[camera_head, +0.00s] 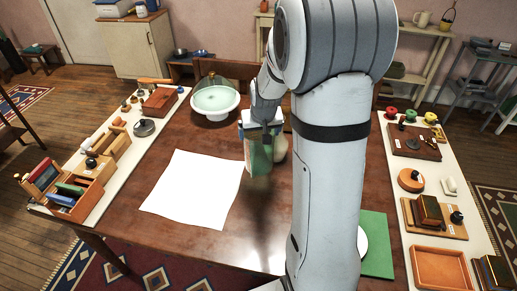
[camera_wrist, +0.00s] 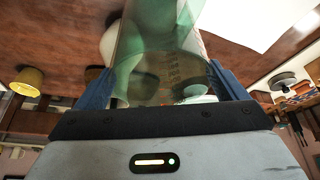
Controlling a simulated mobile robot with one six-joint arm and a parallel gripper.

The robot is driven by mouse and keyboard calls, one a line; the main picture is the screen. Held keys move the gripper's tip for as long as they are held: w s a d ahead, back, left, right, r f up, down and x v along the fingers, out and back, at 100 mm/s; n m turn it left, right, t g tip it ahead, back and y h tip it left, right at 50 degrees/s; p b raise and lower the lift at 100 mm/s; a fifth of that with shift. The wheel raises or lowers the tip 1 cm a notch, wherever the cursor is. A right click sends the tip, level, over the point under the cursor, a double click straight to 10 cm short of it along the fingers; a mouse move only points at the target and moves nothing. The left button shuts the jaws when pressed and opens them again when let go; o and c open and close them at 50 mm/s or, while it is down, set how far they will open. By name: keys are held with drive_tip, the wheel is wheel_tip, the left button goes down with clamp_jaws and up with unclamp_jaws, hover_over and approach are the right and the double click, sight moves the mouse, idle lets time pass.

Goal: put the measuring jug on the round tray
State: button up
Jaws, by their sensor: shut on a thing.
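The measuring jug (camera_head: 258,158) is clear and greenish, with graduation marks that show in the wrist view (camera_wrist: 172,72). My gripper (camera_head: 262,127) is shut on it, with blue fingers on both sides of it in the wrist view. The jug is over the middle of the brown table; I cannot tell whether its base touches the table. A round white disc (camera_head: 362,243), possibly the round tray, shows at the edge of a green sheet (camera_head: 378,255). My arm hides most of it, so I cannot tell for sure.
A white sheet (camera_head: 195,190) lies left of the jug. A domed cake stand (camera_head: 215,113) stands at the back left. A cream object (camera_head: 281,148) is close beside the jug. Crowded side shelves (camera_head: 66,205) flank the table. The front middle of the table is bare.

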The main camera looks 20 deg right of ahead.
sight(258, 154)
drive_tip(key=shift+s+d+f, duration=0.1)
drive_tip(key=shift+d+f, duration=0.05)
drive_tip(key=shift+f, duration=1.15)
drive_tip(key=shift+d+f, duration=0.1)
drive_tip(key=shift+f, duration=1.3)
drive_tip(key=o, duration=1.4)
drive_tip(key=shift+o, duration=0.9)
